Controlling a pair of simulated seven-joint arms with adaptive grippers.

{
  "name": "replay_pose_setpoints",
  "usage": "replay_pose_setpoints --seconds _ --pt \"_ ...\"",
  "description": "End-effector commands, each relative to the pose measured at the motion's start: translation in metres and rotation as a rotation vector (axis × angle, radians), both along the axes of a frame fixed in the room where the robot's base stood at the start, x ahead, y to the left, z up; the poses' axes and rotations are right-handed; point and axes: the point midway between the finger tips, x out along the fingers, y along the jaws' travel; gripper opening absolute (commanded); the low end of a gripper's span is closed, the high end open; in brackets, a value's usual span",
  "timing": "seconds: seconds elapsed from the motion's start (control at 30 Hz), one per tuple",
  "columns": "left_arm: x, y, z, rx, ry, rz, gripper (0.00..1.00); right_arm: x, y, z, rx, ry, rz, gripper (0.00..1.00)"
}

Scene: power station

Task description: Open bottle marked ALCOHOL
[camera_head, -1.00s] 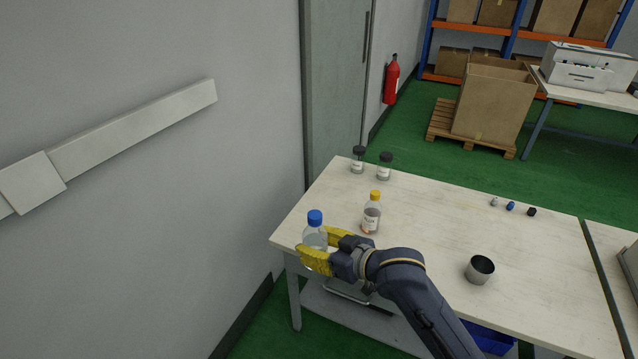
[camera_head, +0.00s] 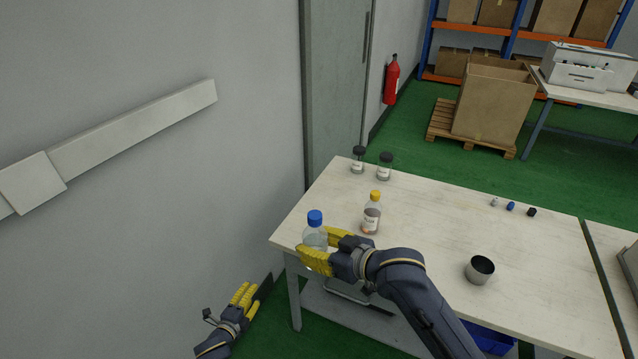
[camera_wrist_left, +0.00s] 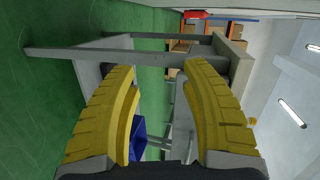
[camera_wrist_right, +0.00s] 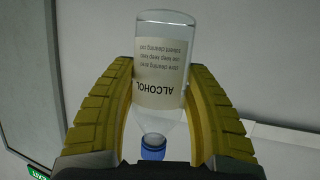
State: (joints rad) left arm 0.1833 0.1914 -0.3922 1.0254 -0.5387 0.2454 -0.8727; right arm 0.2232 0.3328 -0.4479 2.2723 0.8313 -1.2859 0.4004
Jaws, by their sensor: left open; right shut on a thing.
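The clear bottle with a blue cap (camera_head: 315,218) is at the table's left front corner in the head view, upright. Its label reads ALCOHOL in the right wrist view, where the bottle (camera_wrist_right: 165,85) shows upside down with the blue cap (camera_wrist_right: 153,147) on. My right gripper (camera_head: 316,250) is shut around the bottle's body, below the cap. My left gripper (camera_head: 248,294) is open and empty, off the table's left end and lower than the bottle. Its two yellow fingers (camera_wrist_left: 162,105) stand apart in the left wrist view, with the table beyond them.
A yellow-capped bottle (camera_head: 371,214) stands right of the held bottle. Two dark-capped jars (camera_head: 385,168) stand at the far left corner. A metal cup (camera_head: 479,270) and several small caps (camera_head: 511,206) are on the right of the table (camera_head: 440,225). The wall is close on the left.

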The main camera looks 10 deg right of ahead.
Motion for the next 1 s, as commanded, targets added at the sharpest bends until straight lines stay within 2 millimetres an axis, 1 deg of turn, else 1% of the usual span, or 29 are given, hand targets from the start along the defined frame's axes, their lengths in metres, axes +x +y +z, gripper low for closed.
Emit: replay_pose_setpoints --seconds 0.03,0.17,0.2,0.37,0.4,0.47,0.5,0.57,0.6,0.73,0.87,1.0 --pt "0.013 -0.006 0.020 0.026 -0.051 -0.028 0.46 0.000 0.000 0.001 0.001 -0.001 0.000 0.00" --pt "0.038 -0.021 0.065 0.101 -0.179 -0.102 0.46 0.000 0.000 0.000 0.001 -0.001 0.000 0.00" --pt "0.045 -0.026 0.079 0.126 -0.218 -0.124 0.46 0.000 0.000 0.000 0.001 -0.001 0.000 0.00" --pt "0.069 -0.047 0.138 0.224 -0.385 -0.210 0.46 0.000 0.000 0.001 0.001 -0.001 0.000 0.00" --pt "0.074 -0.053 0.153 0.251 -0.427 -0.232 0.46 0.000 0.000 0.001 0.001 -0.001 0.000 0.00" --pt "0.080 -0.062 0.175 0.287 -0.492 -0.263 0.46 0.000 0.000 0.001 0.001 -0.001 0.000 0.00" --pt "0.084 -0.068 0.191 0.313 -0.536 -0.284 0.46 0.000 0.000 0.001 0.001 -0.001 0.000 0.00" --pt "0.089 -0.078 0.213 0.351 -0.603 -0.315 0.46 0.000 0.000 0.001 0.001 -0.001 0.000 0.00" --pt "0.091 -0.085 0.228 0.375 -0.649 -0.337 0.46 0.000 0.000 0.000 0.001 -0.001 0.000 0.00" --pt "0.096 -0.110 0.277 0.457 -0.799 -0.405 0.46 0.000 0.000 0.001 0.001 -0.001 0.000 0.00" --pt "0.095 -0.137 0.324 0.535 -0.954 -0.477 0.46 0.000 0.000 0.001 0.001 -0.001 0.000 0.00" --pt "0.087 -0.169 0.372 0.615 -1.128 -0.559 0.46 0.000 0.000 0.001 0.001 -0.001 0.000 0.00"
